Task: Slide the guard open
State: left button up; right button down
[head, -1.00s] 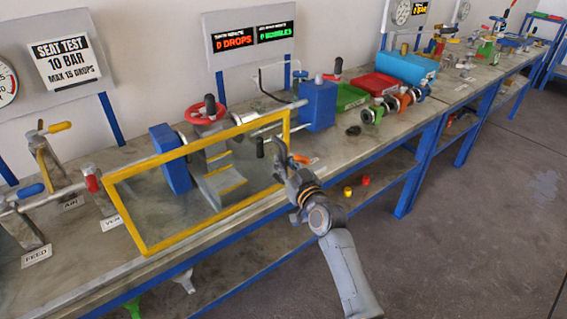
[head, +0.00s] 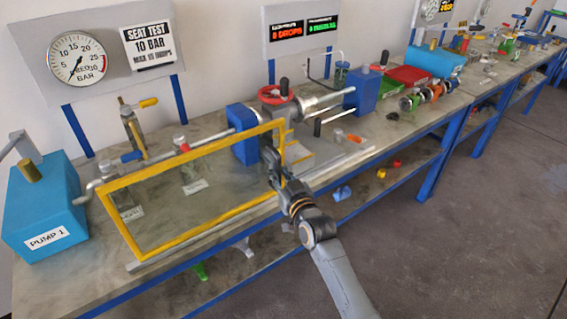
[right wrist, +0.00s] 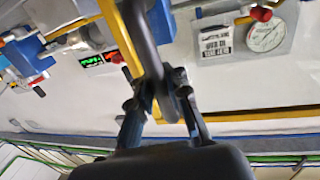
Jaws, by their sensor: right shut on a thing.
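The guard (head: 190,238) is a clear panel in a yellow frame, standing along the front of the bench on the left. Its right end is beside the blue flange block (head: 242,135), and the red-wheeled valve (head: 277,95) stands uncovered to its right. My right gripper (head: 270,168) is at the guard's right upright. In the right wrist view, my right gripper (right wrist: 165,108) is shut on the dark bar handle (right wrist: 146,45), next to the yellow frame (right wrist: 121,38). The fingertips are partly hidden. My left gripper is not in view.
A blue box marked PUMP 1 (head: 45,212) stands at the bench's left end, close to the guard. A grey pipe (head: 165,155) runs behind the guard's top edge. Valves with labels stand behind the panel. A second blue block (head: 361,92) and trays are right.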

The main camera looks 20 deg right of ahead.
jog(key=shift+s+a+f, duration=0.15)
jog(key=shift+s+a, duration=0.05)
jog(key=shift+a, duration=0.25)
jog(key=shift+s+a+f, duration=0.15)
jog(key=shift+s+a, duration=0.05)
jog(key=shift+a, duration=0.2)
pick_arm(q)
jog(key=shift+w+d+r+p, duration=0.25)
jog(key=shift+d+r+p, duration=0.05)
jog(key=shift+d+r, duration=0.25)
pick_arm(e)
jog(key=shift+s+a+f, duration=0.1)
jog(key=shift+a+f, duration=0.05)
jog(key=shift+a, duration=0.1)
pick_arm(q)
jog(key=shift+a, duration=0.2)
pick_arm(e)
jog(key=c, duration=1.5)
grip_release()
jog(key=shift+s, duration=0.1)
jog(key=shift+o, duration=0.9)
jog(key=shift+s+a+r, duration=0.15)
jog(key=shift+r, duration=0.15)
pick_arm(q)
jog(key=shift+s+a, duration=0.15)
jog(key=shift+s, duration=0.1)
pick_arm(e)
jog(key=s+d, duration=0.1)
jog(key=s, duration=1.1)
jog(key=shift+d, duration=0.4)
